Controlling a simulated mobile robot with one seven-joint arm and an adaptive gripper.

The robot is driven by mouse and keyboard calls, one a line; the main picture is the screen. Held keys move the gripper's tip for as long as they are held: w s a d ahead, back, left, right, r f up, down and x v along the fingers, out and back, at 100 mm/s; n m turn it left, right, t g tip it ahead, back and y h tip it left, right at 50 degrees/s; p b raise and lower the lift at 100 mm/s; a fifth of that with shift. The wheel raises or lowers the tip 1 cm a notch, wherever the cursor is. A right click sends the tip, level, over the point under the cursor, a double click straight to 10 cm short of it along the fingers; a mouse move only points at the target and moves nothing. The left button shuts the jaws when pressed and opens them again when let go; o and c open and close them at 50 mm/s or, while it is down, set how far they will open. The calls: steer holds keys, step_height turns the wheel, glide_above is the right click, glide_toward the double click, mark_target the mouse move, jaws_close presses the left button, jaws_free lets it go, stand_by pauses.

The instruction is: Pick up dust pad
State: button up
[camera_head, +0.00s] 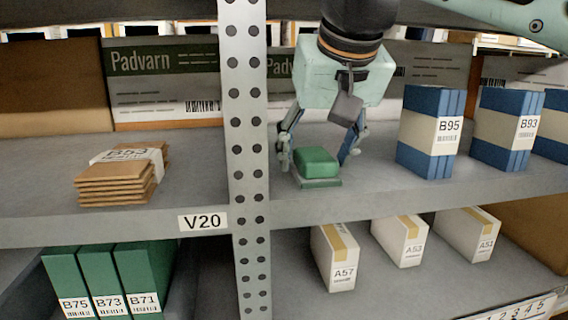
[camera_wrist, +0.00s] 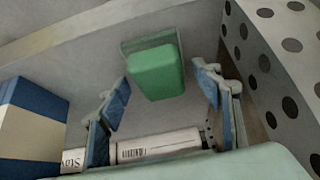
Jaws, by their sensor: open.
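The dust pad looks like a green block (camera_head: 317,163) on a thin grey-green base, lying on the upper shelf just right of the perforated upright. In the wrist view the green block (camera_wrist: 156,72) sits between the fingers, toward their tips and beyond. My gripper (camera_head: 320,160) is open, pointing down over the pad with one finger on each side. In the wrist view my gripper (camera_wrist: 165,88) shows clear gaps between both fingers and the pad. Nothing is held.
The perforated upright (camera_head: 247,150) stands close left of my gripper. Blue-and-white B95 binders (camera_head: 429,132) stand to the right. Brown packets (camera_head: 122,176) lie left of the upright. A Padvarn box (camera_head: 165,85) is behind. White boxes (camera_head: 336,257) stand on the shelf below.

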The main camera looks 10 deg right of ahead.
steer(key=shift+c, duration=0.5)
steer(key=c, duration=1.2)
steer(key=shift+o, duration=0.2)
steer(key=shift+r, duration=0.2)
steer(key=shift+r, duration=0.55)
steer(key=s+r+b, duration=0.1)
steer(key=s+r, duration=1)
steer(key=s, duration=0.3)
steer(key=shift+a+r, duration=0.3)
steer(key=shift+a, duration=0.1)
